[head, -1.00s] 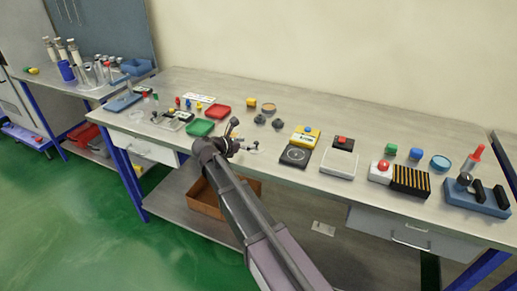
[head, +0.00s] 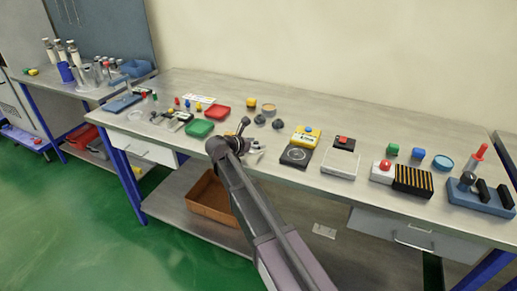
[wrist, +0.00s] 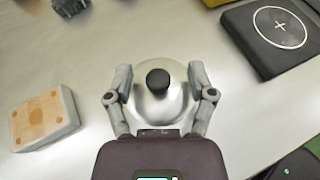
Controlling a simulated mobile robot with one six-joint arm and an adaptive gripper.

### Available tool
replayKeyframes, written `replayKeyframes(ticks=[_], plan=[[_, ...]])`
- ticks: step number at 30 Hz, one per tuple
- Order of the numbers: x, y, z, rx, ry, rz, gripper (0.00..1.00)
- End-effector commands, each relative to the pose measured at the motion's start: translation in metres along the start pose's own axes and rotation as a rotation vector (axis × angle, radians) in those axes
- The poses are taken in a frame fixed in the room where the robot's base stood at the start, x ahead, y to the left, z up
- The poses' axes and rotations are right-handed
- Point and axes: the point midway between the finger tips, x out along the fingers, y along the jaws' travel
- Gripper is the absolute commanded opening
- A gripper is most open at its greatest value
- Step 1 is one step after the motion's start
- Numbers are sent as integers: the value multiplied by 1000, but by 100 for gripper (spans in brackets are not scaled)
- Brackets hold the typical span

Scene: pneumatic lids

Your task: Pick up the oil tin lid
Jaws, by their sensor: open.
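A shiny silver round lid (wrist: 160,104) with a black knob (wrist: 158,81) on top lies on the bench in the wrist view; it looks like the oil tin lid. My gripper (wrist: 160,82) is open, with one finger on each side of the lid and the knob between the fingertips. I cannot tell whether the fingers touch the lid's rim. The lid's near edge is hidden by my gripper body. In the head view my gripper (head: 255,152) is low over the front of the bench, and the lid is largely hidden there.
A black square plate with a white ring (wrist: 274,34) lies to the right, and a white block with a tan top (wrist: 44,118) to the left. Dark knobs (head: 277,124) stand behind. Bare bench surrounds the lid.

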Motion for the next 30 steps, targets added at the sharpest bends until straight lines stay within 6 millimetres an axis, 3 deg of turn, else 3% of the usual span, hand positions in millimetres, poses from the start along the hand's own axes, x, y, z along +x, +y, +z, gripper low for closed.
replayKeyframes(ticks=[6, 13, 14, 30], plan=[[0, 0, 0, 0, 0, 0, 71], [0, 0, 0, 0, 0, -1, 3], [0, 0, 0, 0, 0, -1, 0], [-1, 0, 4, 0, 0, -1, 0]])
